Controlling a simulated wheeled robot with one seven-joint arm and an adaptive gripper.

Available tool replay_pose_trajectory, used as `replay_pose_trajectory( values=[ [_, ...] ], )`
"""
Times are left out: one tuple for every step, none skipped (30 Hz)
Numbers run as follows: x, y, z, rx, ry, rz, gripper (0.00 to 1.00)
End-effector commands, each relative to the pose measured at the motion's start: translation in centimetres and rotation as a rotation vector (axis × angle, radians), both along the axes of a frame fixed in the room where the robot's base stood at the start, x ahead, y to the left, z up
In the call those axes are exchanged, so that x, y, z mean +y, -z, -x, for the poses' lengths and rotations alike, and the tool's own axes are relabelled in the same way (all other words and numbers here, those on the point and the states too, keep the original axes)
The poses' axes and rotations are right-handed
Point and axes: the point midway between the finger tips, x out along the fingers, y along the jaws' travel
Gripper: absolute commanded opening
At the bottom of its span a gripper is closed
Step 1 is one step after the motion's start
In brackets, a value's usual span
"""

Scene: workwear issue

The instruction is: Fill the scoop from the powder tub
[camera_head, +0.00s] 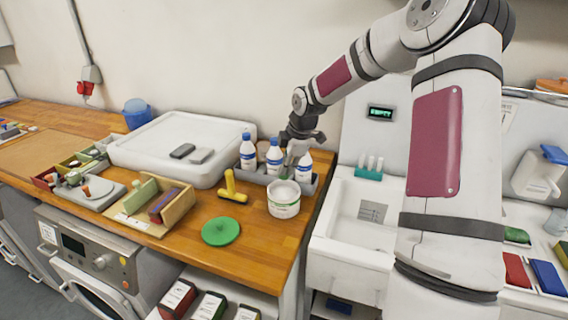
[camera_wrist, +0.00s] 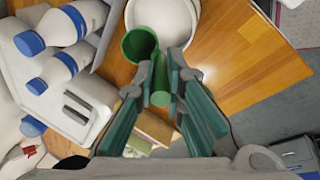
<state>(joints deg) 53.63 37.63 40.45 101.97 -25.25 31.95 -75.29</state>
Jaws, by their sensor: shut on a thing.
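The white powder tub (camera_head: 284,208) stands open near the worktop's right end, with pale powder inside. The tub also shows at the top edge of the wrist view (camera_wrist: 183,22), partly cut off. My gripper (camera_head: 290,158) is above and just behind the tub. In the wrist view my gripper (camera_wrist: 162,82) is shut on the handle of a green scoop (camera_wrist: 141,44). The scoop's round cup overlaps the tub's edge in that view; its visible inside looks green and empty. I cannot tell how high it is above the tub. A green lid (camera_head: 221,231) lies flat left of the tub.
Several blue-capped bottles (camera_head: 249,152) stand in a grey caddy (camera_head: 262,177) close behind the tub. A yellow T-shaped tool (camera_head: 232,188) and a wooden box (camera_head: 155,208) are to the left. A white sink (camera_head: 345,215) lies right. Worktop in front of the tub is clear.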

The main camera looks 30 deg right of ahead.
Motion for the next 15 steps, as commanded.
replay_pose_trajectory(
  values=[
    [0.0,0.3,-0.1,0.001,-0.002,-0.001,0.00],
    [0.0,0.5,-0.1,0.001,-0.002,-0.001,0.00],
    [0.0,0.8,-0.1,0.001,-0.001,0.000,0.00],
    [0.0,1.1,-0.1,0.002,-0.001,0.000,0.00],
    [0.0,1.4,-0.2,0.002,-0.001,0.000,0.00],
    [0.0,1.8,-0.2,0.002,-0.001,0.000,0.00],
    [0.0,2.1,-0.2,0.001,0.000,0.000,0.00],
    [0.0,2.5,-0.2,0.001,0.000,0.000,0.00],
    [0.0,2.9,-0.2,0.002,0.000,-0.001,0.00],
    [0.0,3.2,-0.2,0.002,-0.001,0.000,0.00],
    [0.0,3.5,-0.2,0.002,0.000,-0.001,0.00],
    [0.0,3.9,-0.2,0.001,0.000,0.001,0.00],
    [0.0,4.2,-0.2,0.001,0.000,0.001,0.00],
    [0.0,4.5,-0.2,0.002,0.000,0.000,0.00],
    [0.0,4.8,-0.2,0.002,0.000,0.000,0.00]
  ],
)
